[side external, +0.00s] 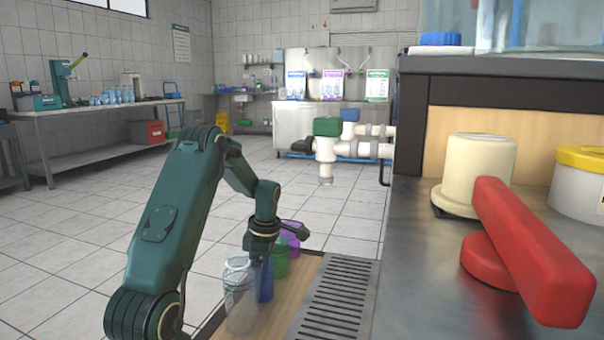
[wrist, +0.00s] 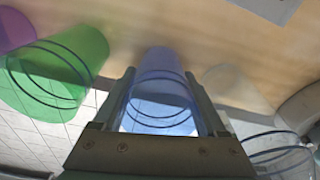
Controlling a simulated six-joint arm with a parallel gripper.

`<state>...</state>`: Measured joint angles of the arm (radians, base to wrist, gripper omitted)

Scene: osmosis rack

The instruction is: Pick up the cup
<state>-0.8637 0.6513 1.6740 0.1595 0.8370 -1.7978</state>
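Several cups stand in a row on a wooden board in the side view: a clear one (side external: 240,300), a blue one (side external: 266,284), a green one (side external: 281,262) and a purple one (side external: 291,240). My gripper (side external: 262,258) is down at the blue cup. In the wrist view the blue cup (wrist: 160,85) lies between the two spread fingers of my gripper (wrist: 161,95), one along each side. I cannot tell whether the fingers press on it. The blue cup appears to stand on the board. The green cup (wrist: 60,65) and clear cup (wrist: 240,90) are close on either side.
A metal drain grate (side external: 340,298) lies right of the cups. Farther right is a steel counter (side external: 430,290) with a red-handled valve (side external: 525,245). White pipes (side external: 350,149) with a green valve block (side external: 327,127) stick out behind the cups.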

